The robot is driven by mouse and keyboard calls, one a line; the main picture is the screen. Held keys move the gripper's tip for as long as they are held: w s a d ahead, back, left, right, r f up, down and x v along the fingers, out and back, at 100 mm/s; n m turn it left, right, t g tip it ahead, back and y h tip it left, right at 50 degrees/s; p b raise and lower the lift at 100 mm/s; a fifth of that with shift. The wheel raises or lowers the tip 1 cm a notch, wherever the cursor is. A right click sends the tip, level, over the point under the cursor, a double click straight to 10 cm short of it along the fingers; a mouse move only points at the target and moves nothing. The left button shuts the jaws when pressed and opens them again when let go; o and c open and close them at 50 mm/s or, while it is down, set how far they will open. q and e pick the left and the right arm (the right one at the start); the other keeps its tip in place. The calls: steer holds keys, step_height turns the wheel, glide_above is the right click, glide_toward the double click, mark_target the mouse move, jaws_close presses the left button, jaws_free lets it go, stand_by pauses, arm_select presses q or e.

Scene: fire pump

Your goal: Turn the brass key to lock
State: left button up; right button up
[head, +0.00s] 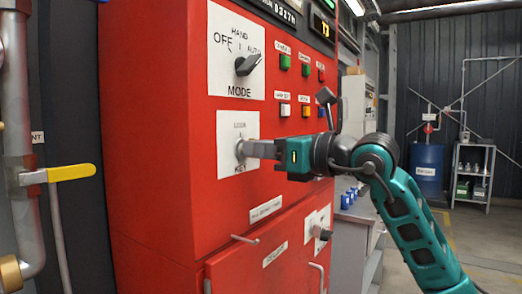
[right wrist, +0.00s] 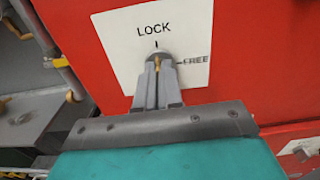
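The key switch sits on a white plate (head: 226,128) on the red cabinet's front. In the right wrist view, this plate (right wrist: 120,60) reads LOCK at the top and FREE at the right. The brass key (right wrist: 157,62) shows as a small gold piece between my fingertips, at the round grey lock. My right gripper (head: 247,149) reaches in from the right, with its fingers close together on the key. The fingers hide most of the key, so I cannot tell its exact angle. My left gripper is not in view.
Above are the MODE knob (head: 246,65) and several small buttons. Below are a second knob (head: 322,234) and a door handle (head: 245,239). A yellow-handled valve (head: 70,172) is at the left. A blue drum (head: 427,168) and shelf stand far right.

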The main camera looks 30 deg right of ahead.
steer(key=o, duration=0.4)
arm_select(q)
steer(key=b, duration=0.1)
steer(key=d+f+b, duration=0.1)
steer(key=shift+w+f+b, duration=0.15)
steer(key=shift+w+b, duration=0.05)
steer(key=shift+b, duration=0.2)
arm_select(e)
steer(key=v, duration=1.3)
steer(key=shift+w, duration=0.1)
